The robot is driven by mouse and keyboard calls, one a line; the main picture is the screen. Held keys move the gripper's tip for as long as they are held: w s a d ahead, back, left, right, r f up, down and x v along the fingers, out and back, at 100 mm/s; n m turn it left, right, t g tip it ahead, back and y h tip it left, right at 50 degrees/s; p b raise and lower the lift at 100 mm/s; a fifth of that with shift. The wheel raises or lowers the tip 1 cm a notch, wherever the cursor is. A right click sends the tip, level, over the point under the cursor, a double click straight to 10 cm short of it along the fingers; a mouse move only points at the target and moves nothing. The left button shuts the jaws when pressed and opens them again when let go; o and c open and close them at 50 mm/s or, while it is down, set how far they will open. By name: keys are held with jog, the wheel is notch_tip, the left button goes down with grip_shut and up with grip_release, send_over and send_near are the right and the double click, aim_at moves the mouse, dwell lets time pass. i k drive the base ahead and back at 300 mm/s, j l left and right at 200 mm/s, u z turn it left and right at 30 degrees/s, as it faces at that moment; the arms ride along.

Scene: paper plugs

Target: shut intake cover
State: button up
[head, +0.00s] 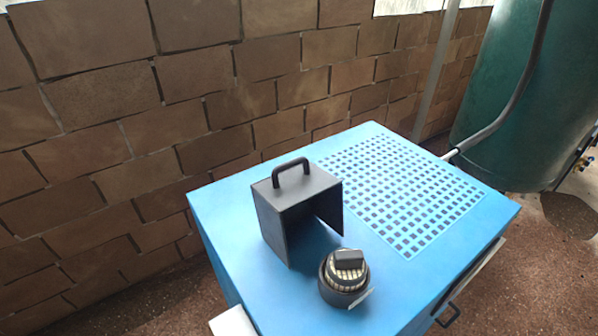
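A dark grey box-shaped cover (275,215) with a black loop handle (291,177) on top stands on the blue cabinet top. Its side facing the lower right is open, and its inside looks empty from here. In front of that opening, apart from the cover, is a round dark intake (335,291). My gripper is not in view.
The blue cabinet (215,198) has a square-holed grille (400,190) to the right of the cover, with nothing on it. A dark handle (447,315) juts from its front right side. A brick wall (100,130) stands behind; a green tank (520,100) and grey pipe stand at right.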

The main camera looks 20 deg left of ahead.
aim_at(297, 189)
jog(key=j+u, duration=0.15)
jog(key=u, duration=0.25)
jog(key=j+u, duration=0.1)
jog(key=u, duration=0.3)
jog(key=i+u, duration=0.1)
jog(key=u, duration=0.25)
jog(key=i+j+u, duration=0.1)
jog(key=u, duration=0.3)
jog(key=i+j, duration=0.1)
